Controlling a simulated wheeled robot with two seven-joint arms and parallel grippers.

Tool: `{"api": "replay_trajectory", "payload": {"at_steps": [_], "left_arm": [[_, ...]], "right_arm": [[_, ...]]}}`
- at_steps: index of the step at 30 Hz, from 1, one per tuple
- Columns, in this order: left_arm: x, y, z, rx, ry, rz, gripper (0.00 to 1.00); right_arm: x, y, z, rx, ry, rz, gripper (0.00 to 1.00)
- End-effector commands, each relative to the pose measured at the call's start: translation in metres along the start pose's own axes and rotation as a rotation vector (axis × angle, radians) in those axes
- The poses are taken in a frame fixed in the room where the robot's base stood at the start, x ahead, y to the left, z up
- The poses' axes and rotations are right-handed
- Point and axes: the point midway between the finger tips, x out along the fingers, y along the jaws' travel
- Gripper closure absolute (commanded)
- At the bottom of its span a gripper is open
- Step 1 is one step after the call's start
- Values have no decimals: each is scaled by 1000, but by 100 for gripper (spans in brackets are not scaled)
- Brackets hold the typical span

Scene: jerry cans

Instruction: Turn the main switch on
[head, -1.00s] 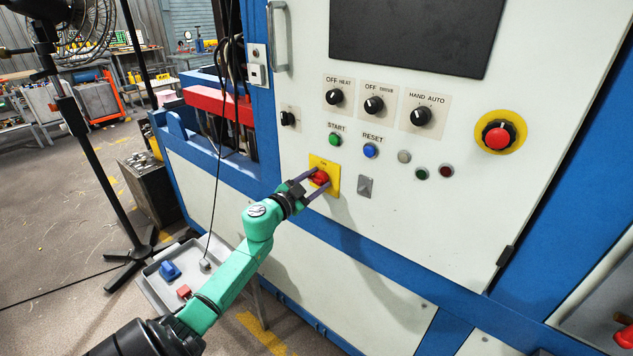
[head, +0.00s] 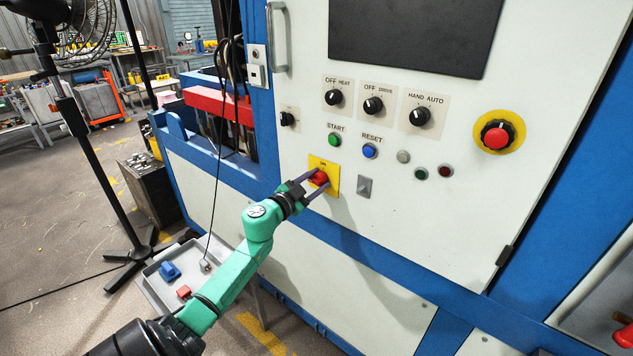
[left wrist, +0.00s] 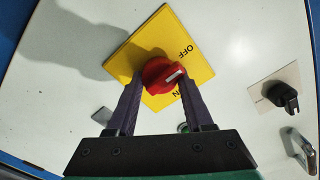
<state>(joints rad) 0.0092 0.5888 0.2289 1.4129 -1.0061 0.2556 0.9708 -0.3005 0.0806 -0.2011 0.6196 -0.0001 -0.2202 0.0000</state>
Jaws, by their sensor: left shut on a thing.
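The main switch is a red rotary knob (head: 319,178) on a yellow square plate (head: 333,181), on the white machine panel. In the left wrist view the red knob (left wrist: 160,76) sits between my fingertips. Its white mark points right, between the OFF and ON lettering on the yellow plate (left wrist: 160,40). My left gripper (head: 321,179) is shut on the knob, with one dark finger on each side. The fingers hide part of the knob and plate. My right gripper is not in view.
Above the switch are a green START button (head: 334,140), a blue RESET button (head: 370,151) and black selector knobs. A small grey switch (head: 365,187) is just right of the plate. A red emergency stop (head: 496,136) is farther right. A grey tray (head: 152,287) stands lower left.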

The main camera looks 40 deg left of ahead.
Motion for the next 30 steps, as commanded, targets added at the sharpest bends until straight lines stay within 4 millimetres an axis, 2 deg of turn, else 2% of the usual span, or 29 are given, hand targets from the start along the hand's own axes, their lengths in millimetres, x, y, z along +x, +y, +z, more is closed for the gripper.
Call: {"api": "replay_trajectory", "payload": {"at_steps": [14,20,30], "left_arm": [[0,2,4,78,-6,4,100],[0,3,4,207,-6,5,100],[0,3,5,524,-6,5,100]], "right_arm": [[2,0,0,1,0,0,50],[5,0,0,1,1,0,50],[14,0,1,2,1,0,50]]}}
